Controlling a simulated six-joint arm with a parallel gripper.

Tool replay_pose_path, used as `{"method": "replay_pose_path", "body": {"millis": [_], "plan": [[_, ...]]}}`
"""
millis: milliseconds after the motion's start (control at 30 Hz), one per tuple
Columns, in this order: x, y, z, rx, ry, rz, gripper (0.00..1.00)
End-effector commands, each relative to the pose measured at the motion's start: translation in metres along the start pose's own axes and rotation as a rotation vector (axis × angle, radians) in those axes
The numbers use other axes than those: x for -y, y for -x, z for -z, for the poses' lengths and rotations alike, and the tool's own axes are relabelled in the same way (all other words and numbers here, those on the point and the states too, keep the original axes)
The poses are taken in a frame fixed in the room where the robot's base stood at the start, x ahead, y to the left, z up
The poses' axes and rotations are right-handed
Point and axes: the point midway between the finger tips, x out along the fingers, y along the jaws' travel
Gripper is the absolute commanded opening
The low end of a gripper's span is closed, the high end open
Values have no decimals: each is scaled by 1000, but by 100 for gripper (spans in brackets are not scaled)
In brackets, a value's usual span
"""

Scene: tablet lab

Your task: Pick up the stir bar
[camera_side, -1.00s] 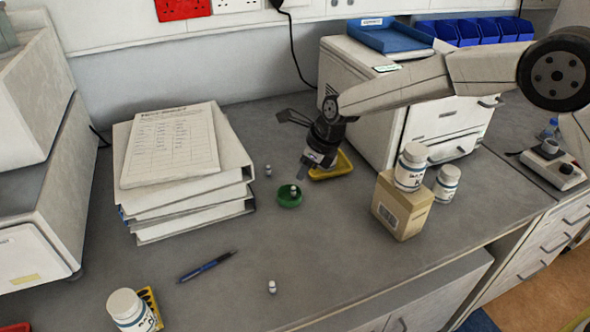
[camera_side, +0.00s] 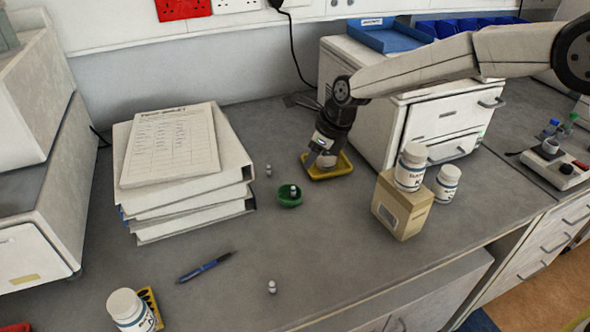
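My gripper (camera_side: 321,160) points down over the yellow tray (camera_side: 341,171), beside the white cabinet. Something pale shows at its fingertips, low in the tray; I cannot tell whether it is part of the gripper or an object, nor whether the fingers are open. I cannot clearly identify a stir bar. A small white-and-dark piece (camera_side: 293,190) sits in the green dish (camera_side: 289,201), left of my gripper. A similar small piece (camera_side: 268,170) stands on the bench behind the dish, and another (camera_side: 272,287) stands near the front.
A cardboard box (camera_side: 402,208) with a white bottle (camera_side: 411,167) on top stands right of the tray, with another bottle (camera_side: 446,184) beside it. Stacked binders (camera_side: 190,210) lie at left. A blue pen (camera_side: 206,267) and a bottle (camera_side: 131,311) are in front.

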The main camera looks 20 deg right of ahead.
Motion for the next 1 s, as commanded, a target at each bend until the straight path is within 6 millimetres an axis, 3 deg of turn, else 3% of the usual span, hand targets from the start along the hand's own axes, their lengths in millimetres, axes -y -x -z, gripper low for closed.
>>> {"method": "replay_pose_path", "body": {"millis": [33, 100, 367, 533, 667, 767, 900, 1000], "plan": [[0, 0, 0, 0, 0, 0, 42], [0, 0, 0, 0, 0, 0, 57], [-1, 0, 0, 0, 1, -1, 57], [-19, -4, 0, 0, 40, -21, 57], [-59, -12, 3, 0, 128, -61, 57], [-102, -18, 9, 1, 221, -103, 57], [-162, -25, 27, 0, 363, -162, 57], [-197, -28, 41, 0, 448, -194, 57]]}}
